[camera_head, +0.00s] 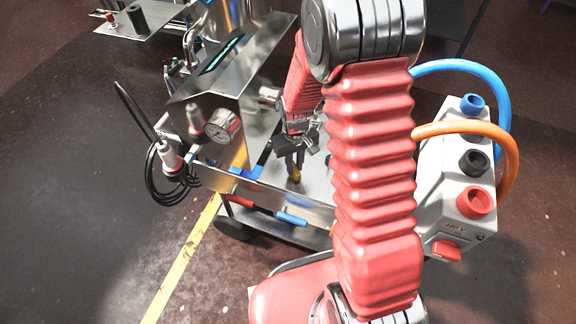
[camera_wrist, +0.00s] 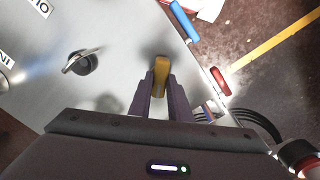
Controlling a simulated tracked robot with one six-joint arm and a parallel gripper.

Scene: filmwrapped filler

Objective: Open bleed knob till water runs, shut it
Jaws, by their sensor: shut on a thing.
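In the wrist view my gripper (camera_wrist: 160,85) has its two dark purple fingers shut on a small brass-yellow knob (camera_wrist: 160,66), which looks like the bleed knob. The knob shows at the fingertips, over a grey metal panel; its lower part is hidden. In the head view my gripper (camera_head: 293,160) reaches down behind the front rail of the metal machine, and the brass knob (camera_head: 296,174) shows just at its tips. No running water shows in either view.
A black knob with a light lever (camera_wrist: 82,62) sits on the panel near partly cut-off labels. A blue handle (camera_wrist: 180,21) and a red handle (camera_wrist: 220,81) lie along the panel edge. A pressure gauge (camera_head: 222,125) and a white socket box (camera_head: 458,180) with hoses flank the arm.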

